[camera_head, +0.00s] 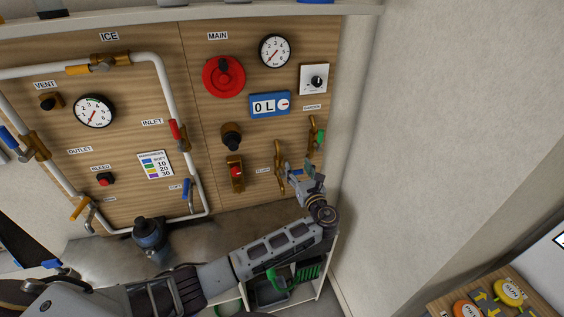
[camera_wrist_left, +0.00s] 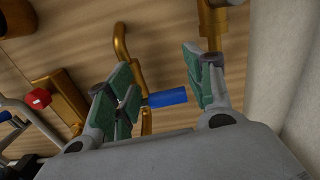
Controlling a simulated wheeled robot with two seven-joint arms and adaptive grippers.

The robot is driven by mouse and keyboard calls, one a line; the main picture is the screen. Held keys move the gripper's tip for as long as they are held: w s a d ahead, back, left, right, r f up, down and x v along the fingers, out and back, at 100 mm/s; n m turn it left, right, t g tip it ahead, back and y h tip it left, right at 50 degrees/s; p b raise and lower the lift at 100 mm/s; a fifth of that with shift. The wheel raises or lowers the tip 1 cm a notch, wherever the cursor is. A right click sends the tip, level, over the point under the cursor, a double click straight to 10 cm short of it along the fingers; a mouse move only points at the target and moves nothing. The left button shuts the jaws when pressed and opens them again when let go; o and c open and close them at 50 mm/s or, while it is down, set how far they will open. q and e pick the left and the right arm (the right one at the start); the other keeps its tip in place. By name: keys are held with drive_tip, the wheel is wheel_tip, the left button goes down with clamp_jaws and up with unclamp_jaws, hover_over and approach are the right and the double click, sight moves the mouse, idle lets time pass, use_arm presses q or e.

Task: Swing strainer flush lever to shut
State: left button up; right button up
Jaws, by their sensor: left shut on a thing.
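The strainer flush lever appears as a short blue handle (camera_head: 297,171) on a brass pipe fitting (camera_head: 279,168) low on the right of the wood panel. A small label beside the fitting is too small to read surely. In the left wrist view the blue handle (camera_wrist_left: 168,98) lies crosswise between the green-padded fingers (camera_wrist_left: 160,90), sticking out from the brass pipe. The fingers partly hide the fitting. My right gripper is not in view.
A brass fitting with a red part (camera_head: 236,172) is to the left. Below is a shelf (camera_head: 322,270) with a green item (camera_head: 305,272).

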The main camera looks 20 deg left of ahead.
use_arm(q)
drive_tip(key=f, duration=0.1)
drive_tip(key=s+d+f, duration=0.1)
drive_tip(key=s+f, duration=0.1)
drive_tip(key=shift+d+h, duration=0.3)
drive_tip(key=shift+s+d+r+m+p, duration=0.3)
drive_tip(key=shift+s+d+p, duration=0.25)
drive_tip(key=shift+d+p, duration=0.15)
drive_tip(key=shift+p+v, duration=0.55)
drive_tip(key=shift+v, duration=0.5)
drive_tip(key=shift+s+a, duration=0.1)
drive_tip(key=shift+a, duration=0.15)
